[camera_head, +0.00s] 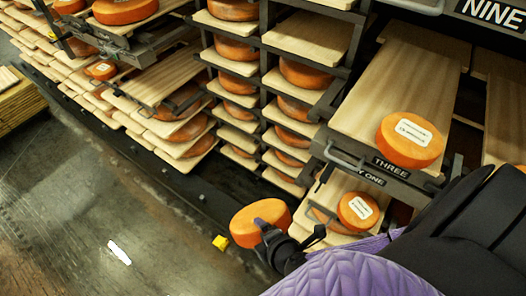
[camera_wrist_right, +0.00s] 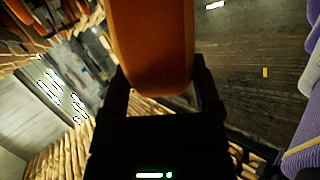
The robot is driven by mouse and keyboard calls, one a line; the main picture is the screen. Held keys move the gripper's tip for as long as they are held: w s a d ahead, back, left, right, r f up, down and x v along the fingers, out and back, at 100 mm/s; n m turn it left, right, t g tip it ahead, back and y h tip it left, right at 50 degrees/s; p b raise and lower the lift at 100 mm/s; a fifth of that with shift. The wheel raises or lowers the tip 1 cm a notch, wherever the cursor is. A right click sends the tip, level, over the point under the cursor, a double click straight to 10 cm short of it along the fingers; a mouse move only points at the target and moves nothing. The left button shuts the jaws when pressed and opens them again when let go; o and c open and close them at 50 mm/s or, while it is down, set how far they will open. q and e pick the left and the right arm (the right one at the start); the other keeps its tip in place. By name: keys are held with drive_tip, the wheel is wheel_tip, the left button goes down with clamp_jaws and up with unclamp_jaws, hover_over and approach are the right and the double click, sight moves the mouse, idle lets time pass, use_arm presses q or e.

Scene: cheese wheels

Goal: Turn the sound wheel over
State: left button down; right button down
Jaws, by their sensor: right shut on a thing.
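My right gripper (camera_head: 268,232) is shut on an orange cheese wheel (camera_head: 262,217) and holds it out in front of the shelves, above the aisle floor. The wheel shows no label on its visible side. In the right wrist view the same wheel (camera_wrist_right: 150,50) stands between the two fingers of the right gripper (camera_wrist_right: 160,90), seen edge-on. Other wheels lie on boards: one with a white label (camera_head: 408,140) on the board marked THREE, and another labelled wheel (camera_head: 358,211) on the shelf below. My left gripper is not in view.
Racks with wooden boards (camera_head: 400,85) and several cheese wheels fill the back and right. Metal board fronts stick out close to my right arm. A small yellow object (camera_head: 220,242) lies on the floor. The grey floor (camera_head: 90,215) at left is mostly clear.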

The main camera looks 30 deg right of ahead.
drive_tip(key=shift+s+f+t+b, duration=0.5)
drive_tip(key=shift+t+b, duration=0.5)
drive_tip(key=shift+b, duration=0.9)
drive_tip(key=shift+s+f+t+b, duration=0.15)
drive_tip(key=shift+f+t+b, duration=0.7)
drive_tip(key=shift+b, duration=1.6)
drive_tip(key=shift+s+f+t+b, duration=0.1)
drive_tip(key=shift+f+t+b, duration=0.1)
drive_tip(key=shift+t+b, duration=1.75)
drive_tip(key=shift+s+f+t+b, duration=0.15)
drive_tip(key=shift+f+t+b, duration=0.4)
drive_tip(key=shift+b, duration=2.45)
